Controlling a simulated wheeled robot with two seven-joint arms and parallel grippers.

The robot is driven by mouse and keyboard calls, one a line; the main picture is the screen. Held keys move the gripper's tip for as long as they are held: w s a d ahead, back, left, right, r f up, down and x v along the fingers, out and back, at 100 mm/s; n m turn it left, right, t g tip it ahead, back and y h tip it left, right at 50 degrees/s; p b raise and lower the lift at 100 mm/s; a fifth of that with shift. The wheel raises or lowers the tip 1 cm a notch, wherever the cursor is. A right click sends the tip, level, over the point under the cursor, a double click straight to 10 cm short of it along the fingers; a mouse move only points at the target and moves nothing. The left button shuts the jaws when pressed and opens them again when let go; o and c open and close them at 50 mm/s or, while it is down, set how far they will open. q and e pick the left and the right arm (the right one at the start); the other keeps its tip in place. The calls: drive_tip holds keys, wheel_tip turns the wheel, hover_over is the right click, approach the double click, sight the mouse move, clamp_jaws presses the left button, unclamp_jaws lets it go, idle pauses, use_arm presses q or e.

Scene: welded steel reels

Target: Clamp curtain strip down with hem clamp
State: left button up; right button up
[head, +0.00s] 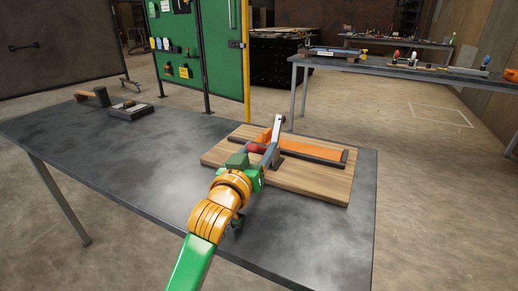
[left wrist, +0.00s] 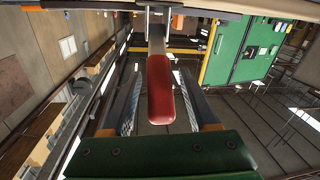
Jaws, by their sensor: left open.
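The hem clamp (head: 277,135) stands on a wooden board (head: 318,187), with a grey upright part and a red handle grip (head: 254,148). The orange curtain strip (head: 312,150) lies on the board beside dark bars, partly hidden behind the clamp. My left gripper (head: 264,158) is at the clamp handle. In the left wrist view the red grip (left wrist: 160,88) lies between its two open fingers, with a visible gap on each side. Whether a finger touches it elsewhere is hidden. My right gripper is not in view.
The board rests on a dark metal table (head: 130,165). A green panel (head: 205,55) stands behind, and another bench (head: 400,72) is at the back right. The table's middle is clear.

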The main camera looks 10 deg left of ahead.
use_arm(q)
drive_tip(key=shift+r, duration=0.1)
drive_tip(key=shift+w, duration=0.1)
clamp_jaws()
idle(1.3)
